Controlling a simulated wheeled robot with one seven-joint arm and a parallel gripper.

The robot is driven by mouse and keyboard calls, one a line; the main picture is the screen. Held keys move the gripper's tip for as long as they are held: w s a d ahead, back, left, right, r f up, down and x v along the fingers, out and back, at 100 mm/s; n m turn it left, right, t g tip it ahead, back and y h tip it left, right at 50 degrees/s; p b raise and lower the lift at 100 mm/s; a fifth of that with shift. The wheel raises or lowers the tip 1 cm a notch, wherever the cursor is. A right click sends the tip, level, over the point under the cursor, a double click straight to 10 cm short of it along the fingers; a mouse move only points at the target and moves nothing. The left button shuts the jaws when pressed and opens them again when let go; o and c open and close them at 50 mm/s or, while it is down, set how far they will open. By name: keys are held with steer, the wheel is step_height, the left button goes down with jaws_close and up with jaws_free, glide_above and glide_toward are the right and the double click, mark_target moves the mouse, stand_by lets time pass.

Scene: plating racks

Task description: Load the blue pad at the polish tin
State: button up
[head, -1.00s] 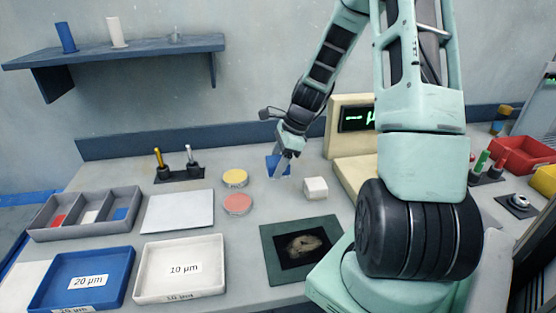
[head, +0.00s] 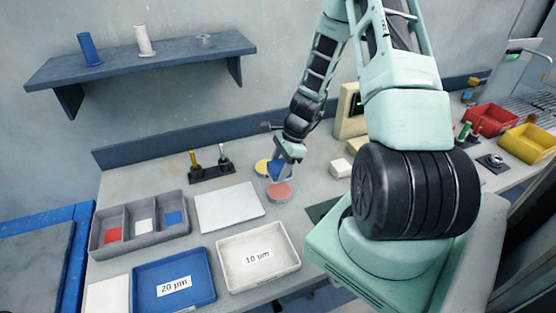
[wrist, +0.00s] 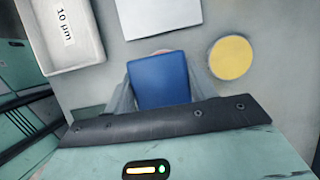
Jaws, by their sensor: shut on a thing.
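My gripper (head: 284,164) is shut on the blue pad (head: 277,173), which also fills the middle of the wrist view (wrist: 160,80). The pink-topped tin (head: 279,192) is just in front of the pad in the head view. In the wrist view the pad hides nearly all of it. I cannot tell whether the pad touches either tin.
A white plate (head: 229,206), a white 10 µm tray (head: 288,275), a blue 20 µm tray (head: 203,295) and a grey divided tray (head: 187,231) lie to the left. A two-pen stand (head: 212,176) is behind.

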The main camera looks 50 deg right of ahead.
mark_target(275, 192)
steer(key=shift+f+b, duration=2.35)
steer(key=shift+f, duration=0.65)
steer(key=shift+f+b, duration=0.4)
steer(key=shift+f, duration=0.15)
steer(key=shift+r+p, duration=2.9)
steer(key=shift+r, duration=0.7)
steer(key=shift+f, duration=0.1)
